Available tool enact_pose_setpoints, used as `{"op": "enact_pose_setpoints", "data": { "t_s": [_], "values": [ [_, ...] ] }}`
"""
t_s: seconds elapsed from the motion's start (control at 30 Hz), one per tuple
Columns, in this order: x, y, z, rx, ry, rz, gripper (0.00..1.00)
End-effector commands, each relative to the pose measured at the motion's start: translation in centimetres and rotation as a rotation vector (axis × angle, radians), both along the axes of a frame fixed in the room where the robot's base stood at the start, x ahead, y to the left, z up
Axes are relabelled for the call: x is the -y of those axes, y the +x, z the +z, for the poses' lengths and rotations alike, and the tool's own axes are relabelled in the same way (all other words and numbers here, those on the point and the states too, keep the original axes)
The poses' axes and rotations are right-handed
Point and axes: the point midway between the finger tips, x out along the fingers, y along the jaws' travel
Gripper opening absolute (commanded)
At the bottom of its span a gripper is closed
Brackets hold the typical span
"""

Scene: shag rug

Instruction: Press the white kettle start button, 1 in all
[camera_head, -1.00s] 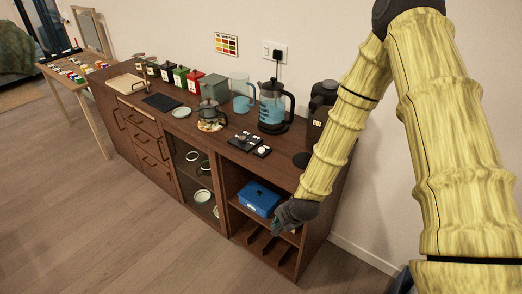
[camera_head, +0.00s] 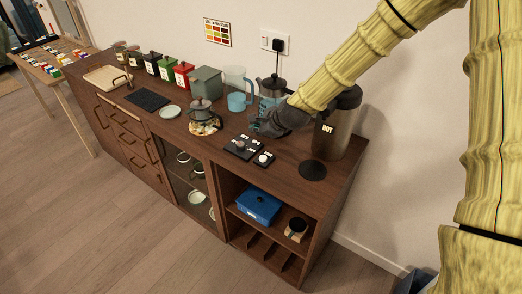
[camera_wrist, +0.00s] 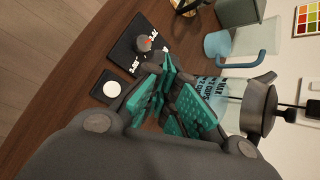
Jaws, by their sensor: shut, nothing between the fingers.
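The white round button (camera_head: 264,158) sits on a small black plate on the brown counter, right of a larger black plate with a knob. In the wrist view the white button (camera_wrist: 112,89) shows clear, left of the fingers. My gripper (camera_head: 256,126) is shut and empty, just behind the black plates and in front of the glass kettle (camera_head: 273,83). In the wrist view my gripper's teal finger pads (camera_wrist: 170,72) stand apart from the button. The kettle (camera_wrist: 232,104) is partly hidden by my gripper in both views.
A knob plate (camera_head: 241,146) lies beside the button. A blue-tinted jug (camera_head: 237,92) and a glass teapot (camera_head: 202,112) stand to the left. A tall dispenser marked HOT (camera_head: 338,125) stands to the right. A plugged wall socket (camera_head: 273,42) is behind.

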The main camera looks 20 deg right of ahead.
Motion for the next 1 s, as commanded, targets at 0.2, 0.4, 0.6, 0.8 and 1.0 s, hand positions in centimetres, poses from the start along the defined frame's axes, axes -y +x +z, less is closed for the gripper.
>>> {"op": "enact_pose_setpoints", "data": {
  "t_s": [0.2,0.4,0.6,0.8,1.0],
  "values": [
    [1.3,-0.8,0.2,0.002,0.001,-0.017,0.00],
    [1.6,0.0,-0.7,-0.005,-0.001,-0.020,0.00],
    [1.5,0.2,-2.1,-0.009,0.000,-0.019,0.00],
    [1.4,0.1,-4.2,-0.010,-0.001,-0.017,0.00],
    [1.3,0.1,-6.5,-0.010,-0.001,-0.016,0.00]
  ]
}}
